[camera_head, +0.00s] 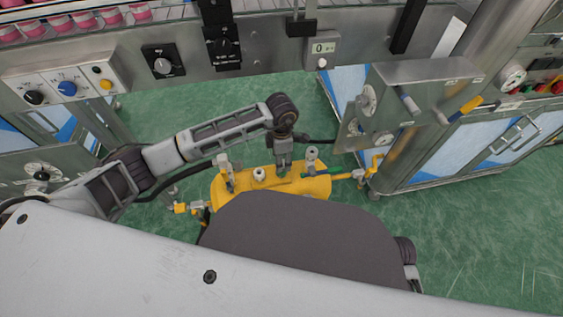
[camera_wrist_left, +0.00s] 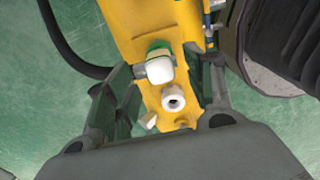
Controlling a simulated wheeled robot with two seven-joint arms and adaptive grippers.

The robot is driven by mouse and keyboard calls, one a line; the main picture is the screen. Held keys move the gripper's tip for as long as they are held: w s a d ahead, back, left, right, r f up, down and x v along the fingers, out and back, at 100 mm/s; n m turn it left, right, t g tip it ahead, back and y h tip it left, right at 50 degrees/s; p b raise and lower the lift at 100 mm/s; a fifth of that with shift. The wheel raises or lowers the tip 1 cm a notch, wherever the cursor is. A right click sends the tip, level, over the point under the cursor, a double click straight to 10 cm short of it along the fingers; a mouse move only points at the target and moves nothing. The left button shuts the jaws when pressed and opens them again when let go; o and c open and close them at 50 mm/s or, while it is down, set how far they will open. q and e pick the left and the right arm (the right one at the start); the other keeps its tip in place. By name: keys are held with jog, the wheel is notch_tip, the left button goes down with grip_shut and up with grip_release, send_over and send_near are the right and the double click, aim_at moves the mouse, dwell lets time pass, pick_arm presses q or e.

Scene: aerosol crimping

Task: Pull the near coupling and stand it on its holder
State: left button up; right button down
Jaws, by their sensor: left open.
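A yellow tank-like body (camera_head: 240,184) with several fittings on top stands low over the floor, partly hidden by my own body. A grey upright fitting (camera_head: 312,153) stands at its right end, another (camera_head: 225,170) at its left, with a white round fitting (camera_head: 259,174) between. My left gripper (camera_head: 284,163) points down over the body. In the wrist view it is open (camera_wrist_left: 170,82), its fingers either side of a white-capped coupling with a green ring (camera_wrist_left: 160,64) and a white fitting with a dark hole (camera_wrist_left: 172,98). I cannot tell which is the near coupling. My right gripper is out of view.
A steel panel (camera_head: 430,75) with round fittings and a yellow-handled lever stands to the right, beside a steel column (camera_head: 415,130). A control box with knobs (camera_head: 66,82) is at the left. A dark hose (camera_wrist_left: 75,45) runs beside the yellow body. Green floor lies around.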

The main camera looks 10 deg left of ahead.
pick_arm(q)
notch_tip(320, 180, up, 9)
dwell(0.5)
jog(key=shift+f, duration=0.15)
dwell(0.4)
